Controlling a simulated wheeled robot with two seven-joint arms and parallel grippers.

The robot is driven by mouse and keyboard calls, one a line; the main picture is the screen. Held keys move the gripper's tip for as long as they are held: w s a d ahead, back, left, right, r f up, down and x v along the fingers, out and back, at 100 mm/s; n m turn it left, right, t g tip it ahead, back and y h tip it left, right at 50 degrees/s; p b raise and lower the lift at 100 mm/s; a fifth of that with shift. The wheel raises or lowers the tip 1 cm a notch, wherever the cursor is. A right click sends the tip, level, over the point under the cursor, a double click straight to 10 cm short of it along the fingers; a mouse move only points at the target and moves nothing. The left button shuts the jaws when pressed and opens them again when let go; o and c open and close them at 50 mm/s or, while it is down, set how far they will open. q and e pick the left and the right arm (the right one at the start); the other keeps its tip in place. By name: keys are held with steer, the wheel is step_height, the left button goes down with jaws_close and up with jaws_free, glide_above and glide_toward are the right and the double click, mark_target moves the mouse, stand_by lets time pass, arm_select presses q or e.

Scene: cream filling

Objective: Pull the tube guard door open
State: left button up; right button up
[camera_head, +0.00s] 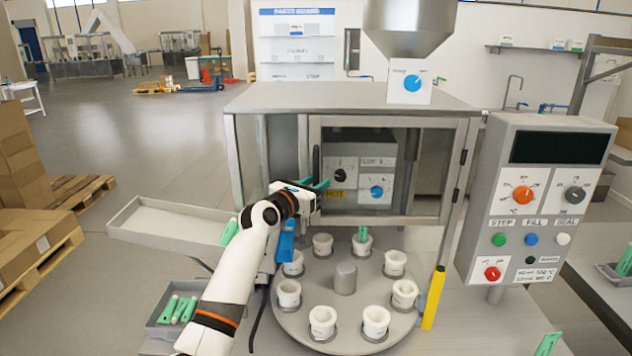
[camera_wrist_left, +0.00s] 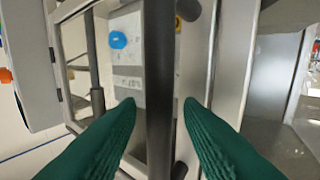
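The tube guard door (camera_head: 392,219) is a metal-framed clear panel on the front of the filling machine, hinged on its right side. It looks closed or nearly so. Its dark vertical handle (camera_head: 316,160) is on the left side of the frame. My left gripper (camera_head: 319,186) is at the lower part of this handle. In the left wrist view the handle (camera_wrist_left: 159,50) runs between the two green fingers of my left gripper (camera_wrist_left: 159,108), with gaps showing on both sides. The fingers are open around it. My right gripper is not in view.
Below the door is a round turntable (camera_head: 344,309) with several white cups; one holds a green tube. A control box (camera_head: 540,200) stands at right, a yellow post (camera_head: 433,298) beside the turntable. A tray (camera_head: 170,222) and a bin of green tubes (camera_head: 178,308) are at left.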

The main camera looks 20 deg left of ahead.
arm_select(q)
steer(key=shift+w, duration=0.3)
steer(key=shift+d, duration=0.1)
steer(key=shift+c, duration=0.4)
jaws_close()
